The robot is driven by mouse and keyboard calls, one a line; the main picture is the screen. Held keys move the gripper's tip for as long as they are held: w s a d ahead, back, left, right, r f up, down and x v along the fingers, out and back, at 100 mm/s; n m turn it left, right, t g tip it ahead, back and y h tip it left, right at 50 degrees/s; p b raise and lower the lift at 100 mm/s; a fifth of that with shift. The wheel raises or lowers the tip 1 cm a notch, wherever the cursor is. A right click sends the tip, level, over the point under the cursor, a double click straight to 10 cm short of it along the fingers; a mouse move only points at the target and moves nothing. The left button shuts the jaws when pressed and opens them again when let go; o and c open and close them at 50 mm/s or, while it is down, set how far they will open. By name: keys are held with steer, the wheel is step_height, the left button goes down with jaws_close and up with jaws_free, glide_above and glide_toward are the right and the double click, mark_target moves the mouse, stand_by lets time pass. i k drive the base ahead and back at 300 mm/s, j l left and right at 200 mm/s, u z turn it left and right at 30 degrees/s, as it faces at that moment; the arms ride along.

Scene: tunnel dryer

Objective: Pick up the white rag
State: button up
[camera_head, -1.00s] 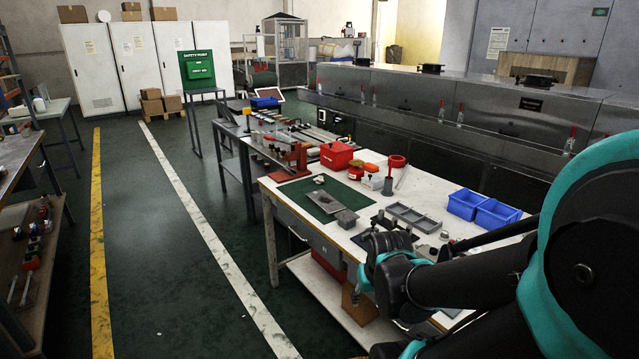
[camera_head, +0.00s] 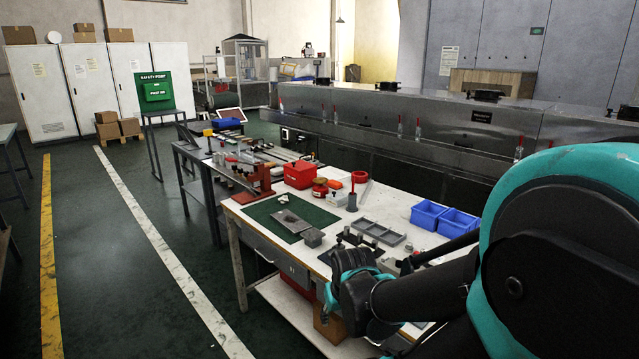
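I cannot make out a white rag for certain. The white-topped workbench (camera_head: 391,205) stands ahead of me, and several small pale items lie on it, too small to identify. My dark and teal arm fills the lower right and reaches in front of the bench's near edge. It hides that corner of the bench. Dark parts show at the arm's far end, but no fingertips can be told apart there. I cannot see whether my gripper is open, shut or holding anything.
The bench carries a green mat (camera_head: 262,211), a red box (camera_head: 299,175), a grey divided tray (camera_head: 379,232) and two blue bins (camera_head: 427,214). The long metal dryer (camera_head: 345,112) runs behind it. The floor on the left (camera_head: 110,270) is clear between painted lines.

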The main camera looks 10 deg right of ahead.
mark_target(285, 198)
steer(key=i+j+z, duration=0.3)
steer(key=i+j, duration=0.4)
